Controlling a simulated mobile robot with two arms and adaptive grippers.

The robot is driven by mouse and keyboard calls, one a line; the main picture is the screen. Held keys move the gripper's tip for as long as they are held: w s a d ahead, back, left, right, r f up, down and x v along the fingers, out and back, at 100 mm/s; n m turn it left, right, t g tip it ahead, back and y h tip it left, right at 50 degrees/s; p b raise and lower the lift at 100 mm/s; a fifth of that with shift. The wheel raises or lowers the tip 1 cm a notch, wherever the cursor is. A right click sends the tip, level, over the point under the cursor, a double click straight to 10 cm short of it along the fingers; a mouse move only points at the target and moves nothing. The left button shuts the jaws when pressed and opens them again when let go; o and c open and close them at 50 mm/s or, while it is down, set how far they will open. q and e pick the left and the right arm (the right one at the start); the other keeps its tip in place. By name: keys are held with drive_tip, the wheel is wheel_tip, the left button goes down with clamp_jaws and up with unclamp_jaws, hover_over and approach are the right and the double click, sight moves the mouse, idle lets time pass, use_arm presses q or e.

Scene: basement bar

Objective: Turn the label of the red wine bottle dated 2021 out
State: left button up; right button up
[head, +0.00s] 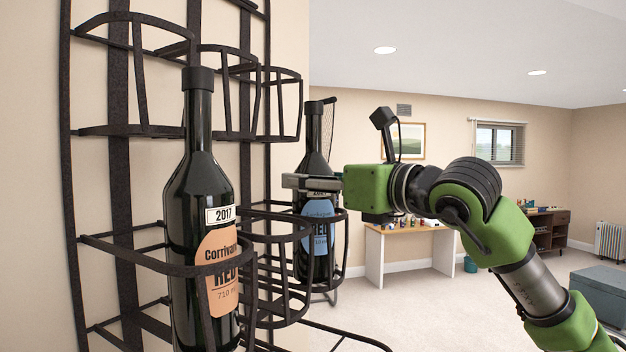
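A dark wine bottle (316,150) with a blue label stands upright in a basket of the black metal rack, behind the nearer bottle. Its label faces outward, toward me. The small date tag above that label is partly covered by my gripper and I cannot read it surely. My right gripper (312,183) is at this bottle's upper body, with a grey finger across its front. I cannot tell whether the fingers are closed on it. A nearer dark bottle (199,150) has an orange label and a tag reading 2017. My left gripper is not in view.
The black rack (122,180) hangs on the left wall, with several empty baskets above and beside the bottles. A table (415,233) with small items, a grey chest (600,292) and a brown cabinet (546,232) stand farther back. Carpet between is mostly clear.

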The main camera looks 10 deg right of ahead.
drive_tip(key=n+g+y+p, duration=0.5)
drive_tip(key=n+g+y, duration=0.1)
drive_tip(key=shift+f+g+y, duration=0.1)
drive_tip(key=shift+g+y, duration=0.2)
idle(0.4)
drive_tip(key=o, duration=0.9)
drive_tip(key=shift+o, duration=0.2)
